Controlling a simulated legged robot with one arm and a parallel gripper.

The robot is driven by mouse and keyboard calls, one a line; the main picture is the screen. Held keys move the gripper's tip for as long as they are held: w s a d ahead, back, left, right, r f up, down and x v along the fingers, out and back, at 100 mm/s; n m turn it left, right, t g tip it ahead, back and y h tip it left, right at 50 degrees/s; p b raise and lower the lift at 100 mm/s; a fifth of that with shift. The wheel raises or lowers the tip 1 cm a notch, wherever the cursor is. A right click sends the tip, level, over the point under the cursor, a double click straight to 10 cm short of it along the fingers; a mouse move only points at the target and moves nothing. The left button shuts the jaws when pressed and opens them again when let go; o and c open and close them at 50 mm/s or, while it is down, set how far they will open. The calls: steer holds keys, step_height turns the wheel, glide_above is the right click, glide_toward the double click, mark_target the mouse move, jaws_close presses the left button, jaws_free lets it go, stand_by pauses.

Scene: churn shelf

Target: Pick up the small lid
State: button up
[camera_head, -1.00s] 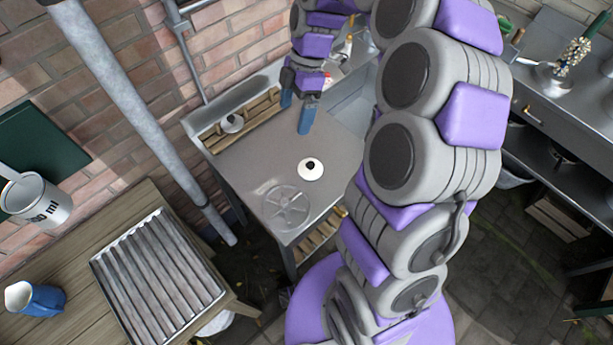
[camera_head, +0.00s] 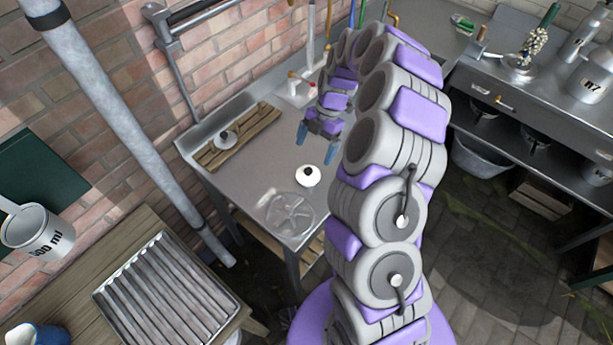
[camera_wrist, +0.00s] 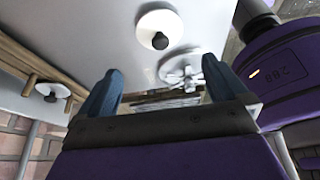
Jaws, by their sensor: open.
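Two round lids with dark knobs are on the grey metal worktop (camera_head: 245,180). A white lid (camera_head: 308,178) lies near its middle; it also shows in the wrist view (camera_wrist: 172,22). A grey-looking lid (camera_head: 219,141) rests on a slatted wooden rack (camera_head: 258,122) at the back left; it shows at the left of the wrist view (camera_wrist: 44,88) and looks the smaller one. My gripper (camera_head: 317,147) is open and empty, with blue fingers apart. In the head view it appears just behind the white lid. In the wrist view no lid is between the fingers (camera_wrist: 162,78).
A spoked metal disc (camera_head: 288,214) lies at the worktop's front, near the white lid. A tap (camera_head: 293,80) stands at the back. A brick wall and grey pipe (camera_head: 130,125) border the left. A wooden table holds a ribbed tray (camera_head: 165,290).

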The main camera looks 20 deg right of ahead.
mark_target(309, 169)
steer(key=x, duration=0.4)
steer(key=shift+s+d, duration=0.1)
steer(key=shift+d, duration=0.3)
steer(key=shift+a+f+b, duration=0.35)
steer(key=shift+a+f, duration=0.05)
steer(key=shift+f, duration=0.2)
steer(key=b+x, duration=0.1)
steer(key=x, duration=0.3)
steer(key=shift+f, duration=0.4)
steer(key=shift+d, duration=0.1)
steer(key=c, duration=0.9)
